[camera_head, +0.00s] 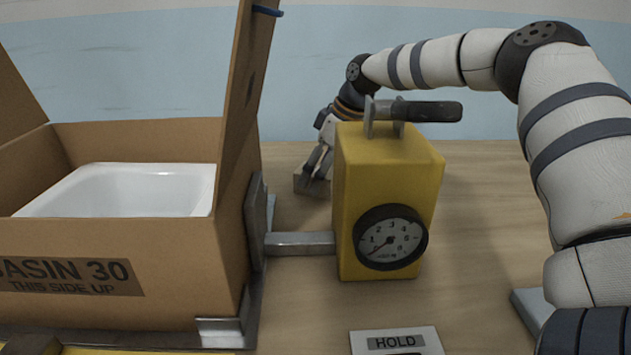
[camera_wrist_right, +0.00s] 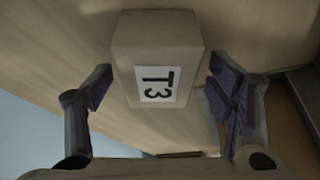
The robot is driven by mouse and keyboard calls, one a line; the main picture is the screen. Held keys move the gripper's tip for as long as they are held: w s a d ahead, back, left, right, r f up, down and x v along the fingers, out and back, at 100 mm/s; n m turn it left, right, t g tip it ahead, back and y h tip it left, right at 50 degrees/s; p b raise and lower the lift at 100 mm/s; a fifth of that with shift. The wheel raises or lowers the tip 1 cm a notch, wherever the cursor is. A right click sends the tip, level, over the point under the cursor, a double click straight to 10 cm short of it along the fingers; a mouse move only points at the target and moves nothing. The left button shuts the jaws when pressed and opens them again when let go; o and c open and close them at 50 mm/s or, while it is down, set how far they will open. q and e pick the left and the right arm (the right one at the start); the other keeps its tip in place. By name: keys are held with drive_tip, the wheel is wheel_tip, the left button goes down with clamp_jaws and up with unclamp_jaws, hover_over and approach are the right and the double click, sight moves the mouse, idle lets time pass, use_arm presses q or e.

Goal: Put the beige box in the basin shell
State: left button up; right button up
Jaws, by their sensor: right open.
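The beige box (camera_wrist_right: 158,45), with a white "T3" label, sits between the two fingers of my right gripper (camera_wrist_right: 158,88) in the right wrist view. The fingers are open, with a clear gap on the left; the right finger is close to the box, and I cannot tell if it touches. In the head view the box (camera_head: 301,184) is small on the table behind the yellow gauge unit, with my right gripper (camera_head: 318,160) over it, partly hidden. The white basin shell (camera_head: 130,185) lies inside an open cardboard carton (camera_head: 100,245) at left. My left gripper is not in view.
The yellow gauge unit (camera_head: 388,185) with a dark top handle (camera_head: 430,111) stands between carton and right arm. A metal bar (camera_head: 300,243) joins it to the carton's bracket. A raised carton flap (camera_head: 245,90) stands on the basin's right side. A "HOLD" plate (camera_head: 396,341) lies in front.

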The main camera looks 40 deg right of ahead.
drive_tip(key=shift+x, duration=0.8)
drive_tip(key=shift+d+r, duration=0.1)
drive_tip(key=shift+c, duration=0.2)
drive_tip(key=c, duration=1.4)
drive_tip(key=shift+r, duration=0.1)
